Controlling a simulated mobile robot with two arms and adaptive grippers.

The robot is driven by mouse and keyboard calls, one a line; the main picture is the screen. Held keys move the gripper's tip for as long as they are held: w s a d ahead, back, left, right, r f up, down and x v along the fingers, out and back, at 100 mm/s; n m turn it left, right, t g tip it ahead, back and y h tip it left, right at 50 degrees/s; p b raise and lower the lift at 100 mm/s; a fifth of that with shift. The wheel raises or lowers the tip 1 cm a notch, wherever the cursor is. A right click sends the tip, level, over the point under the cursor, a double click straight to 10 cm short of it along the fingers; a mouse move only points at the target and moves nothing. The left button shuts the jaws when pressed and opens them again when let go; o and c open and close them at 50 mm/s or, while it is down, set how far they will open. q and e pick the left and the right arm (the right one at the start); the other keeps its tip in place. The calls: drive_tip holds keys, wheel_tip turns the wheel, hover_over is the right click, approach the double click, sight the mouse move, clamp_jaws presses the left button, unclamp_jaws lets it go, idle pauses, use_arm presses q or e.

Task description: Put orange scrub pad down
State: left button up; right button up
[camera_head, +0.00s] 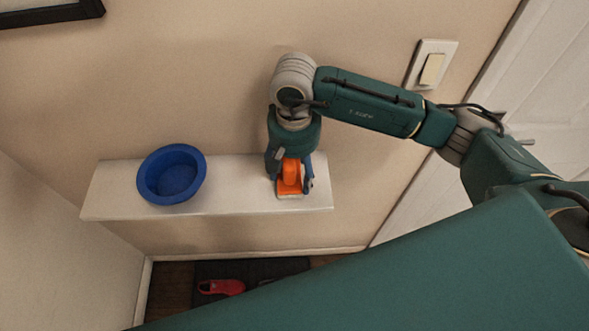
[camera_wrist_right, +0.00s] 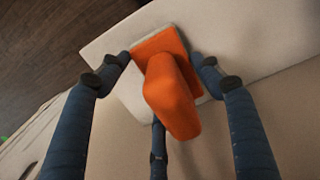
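The orange scrub pad (camera_head: 290,178) is at the right part of the white shelf, low over or on its top; I cannot tell whether it touches. In the right wrist view the pad (camera_wrist_right: 170,95) shows its orange handle toward the camera and a pale layer beneath. My right gripper (camera_head: 291,182) reaches down from above with fingers on both sides of the pad. In the wrist view its two upper fingertips (camera_wrist_right: 160,60) curl in against the pad's edges, and a third finger is below the handle. My left gripper is not in view.
The white shelf (camera_head: 235,200) juts from the wall. A blue bowl (camera_head: 171,175) stands on its left part, with bare shelf between bowl and pad. A light switch (camera_head: 432,68) and a white door are at the right. A red shoe (camera_head: 222,287) lies on a dark mat below.

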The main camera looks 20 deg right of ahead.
drive_tip(key=shift+o, duration=1.4)
drive_tip(key=shift+r, duration=0.15)
drive_tip(key=shift+w+r, duration=0.1)
drive_tip(key=shift+r, duration=0.1)
wheel_tip(320, 180, up, 11)
drive_tip(key=b, duration=0.4)
drive_tip(key=shift+f, duration=0.1)
drive_tip(key=shift+r, duration=0.45)
drive_tip(key=shift+f, duration=0.1)
